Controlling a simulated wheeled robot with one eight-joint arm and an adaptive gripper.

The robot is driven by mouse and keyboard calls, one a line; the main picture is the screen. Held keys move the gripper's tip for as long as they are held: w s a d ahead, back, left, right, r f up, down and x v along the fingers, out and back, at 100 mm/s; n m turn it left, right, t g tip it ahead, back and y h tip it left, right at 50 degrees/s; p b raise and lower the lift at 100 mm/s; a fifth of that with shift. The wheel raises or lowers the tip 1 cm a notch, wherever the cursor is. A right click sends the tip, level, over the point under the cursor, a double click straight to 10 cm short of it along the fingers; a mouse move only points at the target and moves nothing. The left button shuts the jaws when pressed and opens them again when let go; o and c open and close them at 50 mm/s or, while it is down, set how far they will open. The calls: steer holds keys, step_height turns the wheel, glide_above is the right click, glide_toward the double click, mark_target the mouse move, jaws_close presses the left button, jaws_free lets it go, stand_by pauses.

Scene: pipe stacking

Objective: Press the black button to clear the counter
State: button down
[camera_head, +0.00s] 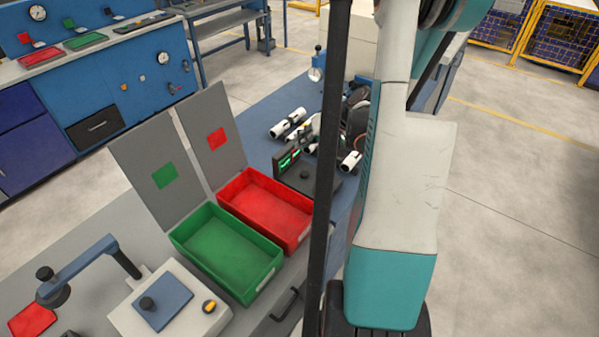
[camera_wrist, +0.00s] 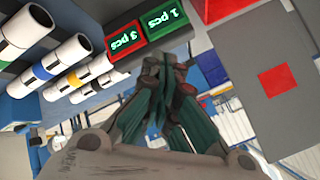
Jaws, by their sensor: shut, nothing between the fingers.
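The counter (camera_head: 288,159) stands on the blue bench in the head view, its lit display facing the bins. The black button (camera_head: 304,174) sits on its dark base, in front of the display. In the wrist view the counter display (camera_wrist: 142,34) shows upside down, a red field reading 3 pcs and a green field reading 1 pcs. My gripper (camera_wrist: 170,62) is shut and empty, its tips overlapping the display's lower edge in the picture. The button cannot be made out there. In the head view my arm and a dark post hide much of the gripper.
White pipes (camera_head: 287,123) lie beside the counter; pipes with coloured bands (camera_wrist: 58,57) show at left in the wrist view.

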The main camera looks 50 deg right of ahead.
mark_target(307, 171)
steer(key=shift+s+d+f, duration=0.15)
steer(key=shift+s+d, duration=0.35)
steer(key=shift+d, duration=0.05)
steer(key=shift+f, duration=0.1)
step_height(307, 171, down, 9)
steer(key=b, duration=0.6)
steer(key=shift+b, duration=0.3)
stand_by(1.0)
steer(key=shift+f+b, duration=0.25)
steer(key=shift+b, duration=0.15)
steer(key=shift+f+b, duration=0.45)
stand_by(0.6)
steer(key=shift+r, duration=0.1)
steer(key=shift+r+p, duration=0.55)
steer(key=shift+r, duration=0.3)
